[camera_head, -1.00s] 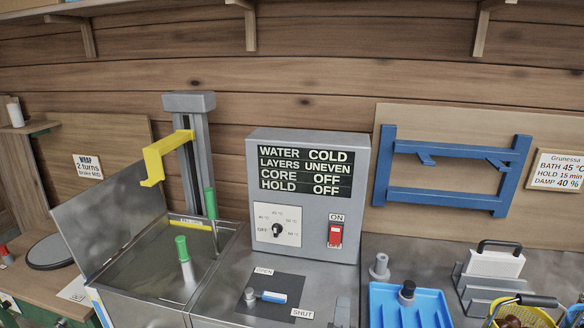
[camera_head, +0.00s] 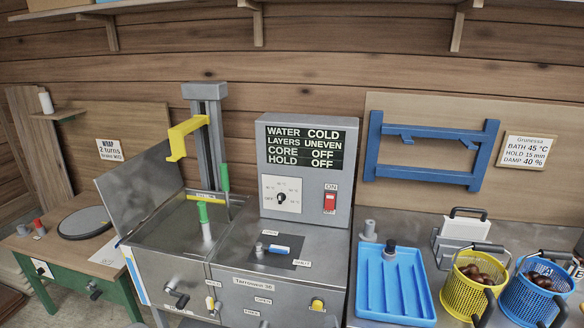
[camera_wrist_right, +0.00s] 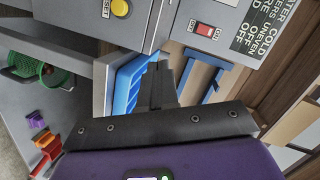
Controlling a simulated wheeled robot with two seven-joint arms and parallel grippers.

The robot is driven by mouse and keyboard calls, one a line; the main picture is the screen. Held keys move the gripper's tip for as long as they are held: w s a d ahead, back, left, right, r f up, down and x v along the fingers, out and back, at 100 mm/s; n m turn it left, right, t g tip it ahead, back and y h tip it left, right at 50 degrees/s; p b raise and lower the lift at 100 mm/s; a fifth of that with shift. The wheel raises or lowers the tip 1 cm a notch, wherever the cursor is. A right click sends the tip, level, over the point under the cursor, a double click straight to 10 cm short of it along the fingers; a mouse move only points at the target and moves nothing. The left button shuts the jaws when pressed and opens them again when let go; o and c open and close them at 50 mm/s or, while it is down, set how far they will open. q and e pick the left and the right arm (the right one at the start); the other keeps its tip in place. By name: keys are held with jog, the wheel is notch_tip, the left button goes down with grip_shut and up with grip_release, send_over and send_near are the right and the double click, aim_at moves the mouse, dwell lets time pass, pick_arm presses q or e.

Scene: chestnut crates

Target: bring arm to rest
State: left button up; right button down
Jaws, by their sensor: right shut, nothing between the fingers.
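My right gripper (camera_wrist_right: 163,72) shows in the right wrist view, its dark fingers together with nothing between them. It is clear of any object, with the blue tray (camera_wrist_right: 130,82) and the blue rack (camera_wrist_right: 203,80) beyond it in that view. In the head view I cannot make the right gripper out clearly. My left gripper is in neither view.
A green-legged table (camera_head: 60,265) stands left.

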jog(key=s+d+f+n+g+y+p, duration=0.1)
jog(key=s+f+n+g+p, duration=0.15)
jog(key=f, duration=0.55)
jog(key=s+f+n+g+y+p, duration=0.1)
jog(key=s+f+n+g, duration=0.2)
jog(key=f, duration=0.4)
jog(key=s+f+n+g+y+p, duration=0.2)
jog(key=s+f+n+g, duration=0.3)
jog(key=s+f+g, duration=0.4)
jog(key=s+f+y, duration=0.1)
jog(key=s+f, duration=0.1)
jog(key=s, duration=0.4)
jog(key=shift+s+a+n+p, duration=0.15)
jog(key=shift+a+n+p, duration=0.15)
jog(key=shift+n, duration=0.05)
jog(key=shift+f, duration=0.1)
